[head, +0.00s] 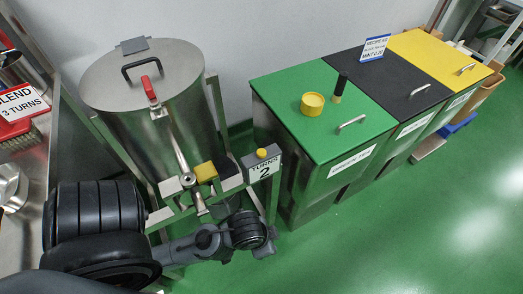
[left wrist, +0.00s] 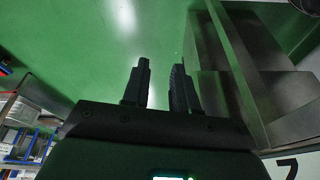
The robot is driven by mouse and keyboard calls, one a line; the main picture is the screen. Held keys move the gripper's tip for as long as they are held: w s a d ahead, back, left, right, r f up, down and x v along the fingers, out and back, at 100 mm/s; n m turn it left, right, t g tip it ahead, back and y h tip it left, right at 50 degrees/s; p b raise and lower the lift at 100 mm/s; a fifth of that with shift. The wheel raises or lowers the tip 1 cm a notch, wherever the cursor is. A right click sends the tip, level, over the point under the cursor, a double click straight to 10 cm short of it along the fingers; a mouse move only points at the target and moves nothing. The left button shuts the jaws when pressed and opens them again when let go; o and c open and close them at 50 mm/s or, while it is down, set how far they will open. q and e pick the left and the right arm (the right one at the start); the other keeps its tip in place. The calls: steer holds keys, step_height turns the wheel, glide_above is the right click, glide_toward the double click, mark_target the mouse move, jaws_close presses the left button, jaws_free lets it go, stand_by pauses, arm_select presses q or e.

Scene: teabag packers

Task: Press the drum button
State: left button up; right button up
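The steel drum (head: 170,125) stands upright at left in the head view, with a grey lid and a red-handled latch (head: 149,88). A small box with a round yellow button (head: 262,153) sits at the drum's lower right, above a sign reading TURNS 2 (head: 264,170). A yellow block (head: 205,172) is on the frame at the drum's front. My left arm reaches in below the sign. The left gripper (left wrist: 160,88) shows in the left wrist view, fingers apart with nothing between them. Its fingertips cannot be made out in the head view. My right gripper is not visible.
Bins with green (head: 290,90), black (head: 360,62) and yellow (head: 420,45) lids stand right of the drum. A metal counter (head: 30,165) with a BLEND sign (head: 18,104) is at far left. Green floor is clear at the lower right.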

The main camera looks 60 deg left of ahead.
arm_select(q)
steer(key=shift+d, duration=0.1)
jaws_close()
stand_by(0.7)
stand_by(0.6)
